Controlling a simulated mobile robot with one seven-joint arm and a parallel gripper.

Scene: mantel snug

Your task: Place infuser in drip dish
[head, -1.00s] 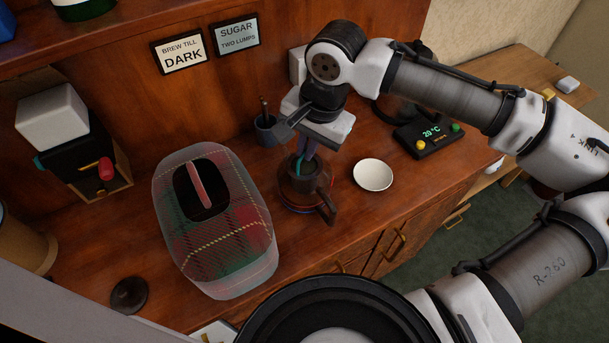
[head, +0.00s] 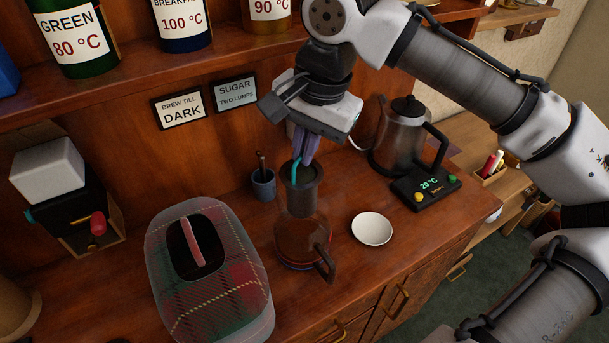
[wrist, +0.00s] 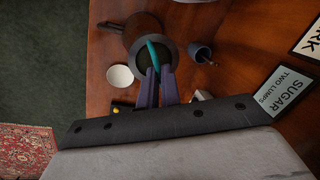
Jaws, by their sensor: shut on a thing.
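My gripper (head: 305,152) is shut on the infuser (head: 301,195), a dark grey cylinder with a teal handle, gripped at its top. The infuser is upright above the glass teapot (head: 302,243), which holds brown liquid. Whether its lower end is clear of the pot's mouth I cannot tell. In the wrist view, the infuser (wrist: 155,68) lies between and beyond my purple fingers (wrist: 156,82) and covers part of the pot. The drip dish (head: 372,229) is a small empty white dish on the counter, right of the pot. It also shows in the wrist view (wrist: 120,76).
A kettle (head: 402,135) stands on a dark base (head: 425,188) reading 20 °C, behind and right of the dish. A blue cup (head: 263,184) with a spoon is left of the infuser. A tartan cosy (head: 210,280) stands at left. Counter around the dish is clear.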

